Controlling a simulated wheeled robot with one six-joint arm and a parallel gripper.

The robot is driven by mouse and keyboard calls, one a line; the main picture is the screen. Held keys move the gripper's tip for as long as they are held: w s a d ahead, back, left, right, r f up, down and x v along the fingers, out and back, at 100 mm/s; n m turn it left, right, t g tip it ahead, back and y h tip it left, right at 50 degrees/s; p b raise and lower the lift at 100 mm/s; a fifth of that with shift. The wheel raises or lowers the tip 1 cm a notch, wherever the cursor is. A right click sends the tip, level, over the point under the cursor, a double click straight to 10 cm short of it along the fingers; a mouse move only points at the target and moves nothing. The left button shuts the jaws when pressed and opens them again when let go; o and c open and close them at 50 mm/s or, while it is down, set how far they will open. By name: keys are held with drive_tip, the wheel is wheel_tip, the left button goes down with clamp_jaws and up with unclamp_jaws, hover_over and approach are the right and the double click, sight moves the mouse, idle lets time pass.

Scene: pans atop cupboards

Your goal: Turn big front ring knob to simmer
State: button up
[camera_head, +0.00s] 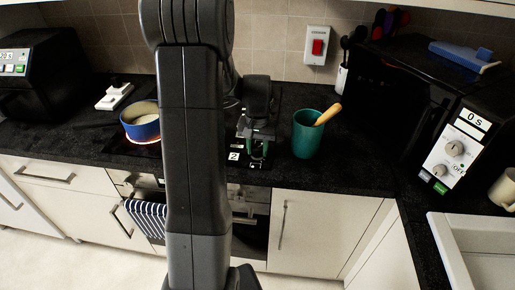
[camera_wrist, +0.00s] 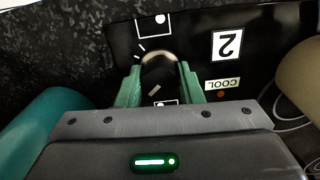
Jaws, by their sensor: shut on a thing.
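In the wrist view, my gripper (camera_wrist: 159,68) has its two green fingers on either side of a dark round knob (camera_wrist: 158,76) with a pale metallic rim, and is shut on it. The knob sits on a black control panel (camera_wrist: 196,22). White tick marks and small square ring symbols surround it, and a short pale mark shows on its face. The fingers and gripper body hide the knob's sides and part of the panel. In the head view, my gripper (camera_head: 258,146) points down at the front of the counter, beside a "2" label (camera_head: 234,156); the knob is hidden there.
A teal cup (camera_head: 307,134) with a wooden-handled tool stands close right of my gripper. A blue pan (camera_head: 142,123) sits on a glowing ring to the left.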

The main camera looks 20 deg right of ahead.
sight(258, 147)
idle(0.3)
drive_tip(key=o, duration=1)
drive_tip(key=shift+c, duration=0.2)
wheel_tip(258, 147, up, 14)
drive_tip(key=shift+b, duration=0.35)
drive_tip(key=shift+f, duration=0.2)
wheel_tip(258, 147, down, 14)
drive_tip(key=shift+r+p, duration=0.15)
drive_tip(key=shift+p, duration=0.2)
